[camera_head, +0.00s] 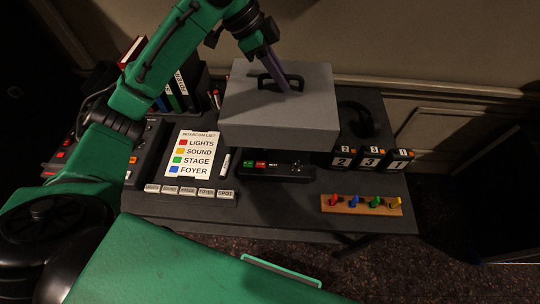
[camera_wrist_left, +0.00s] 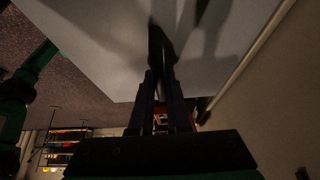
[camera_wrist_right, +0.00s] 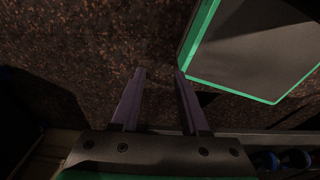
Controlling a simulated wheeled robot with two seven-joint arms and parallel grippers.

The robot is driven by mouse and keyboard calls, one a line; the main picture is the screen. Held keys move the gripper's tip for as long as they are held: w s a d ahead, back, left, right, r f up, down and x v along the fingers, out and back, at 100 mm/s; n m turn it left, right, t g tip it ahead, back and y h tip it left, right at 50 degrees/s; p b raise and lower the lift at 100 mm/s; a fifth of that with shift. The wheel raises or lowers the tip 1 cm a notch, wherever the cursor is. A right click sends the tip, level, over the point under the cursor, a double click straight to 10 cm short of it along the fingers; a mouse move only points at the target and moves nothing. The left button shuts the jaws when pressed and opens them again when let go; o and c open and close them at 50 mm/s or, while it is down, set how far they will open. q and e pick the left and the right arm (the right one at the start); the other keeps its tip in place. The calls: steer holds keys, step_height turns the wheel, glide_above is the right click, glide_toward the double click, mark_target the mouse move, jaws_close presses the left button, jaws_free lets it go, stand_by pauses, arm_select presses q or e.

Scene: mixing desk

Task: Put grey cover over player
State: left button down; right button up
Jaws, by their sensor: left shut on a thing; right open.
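The grey cover (camera_head: 280,118) is a box with a black handle (camera_head: 265,82) on top. My left gripper (camera_head: 284,82) is shut on that handle. The cover appears raised over the back middle of the desk, roughly level. Its top fills much of the left wrist view (camera_wrist_left: 100,45). The player (camera_head: 290,170), a flat black unit with green and red buttons, lies on the desk just in front of and below the cover in the head view; its rear part is hidden. My right gripper (camera_wrist_right: 158,100) is open and empty above the carpet.
On the desk (camera_head: 290,208), an intercom list (camera_head: 193,154), a marker (camera_head: 225,161) and label blocks (camera_head: 190,190) lie left. Number blocks (camera_head: 371,159), headphones (camera_head: 356,118) and a wooden peg board (camera_head: 361,205) are right. Binders (camera_head: 180,90) stand back left.

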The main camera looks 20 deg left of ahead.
arm_select(q)
steer(key=f, duration=0.6)
steer(key=f+p, duration=0.1)
steer(key=f, duration=0.6)
steer(key=a+f, duration=0.1)
steer(key=f, duration=0.6)
steer(key=shift+f, duration=0.25)
steer(key=shift+d, duration=0.1)
arm_select(e)
steer(key=shift+a+r, duration=0.85)
steer(key=shift+a, duration=0.05)
arm_select(q)
steer(key=shift+f, duration=0.1)
steer(key=shift+f, duration=0.15)
steer(key=c, duration=0.9)
jaws_free()
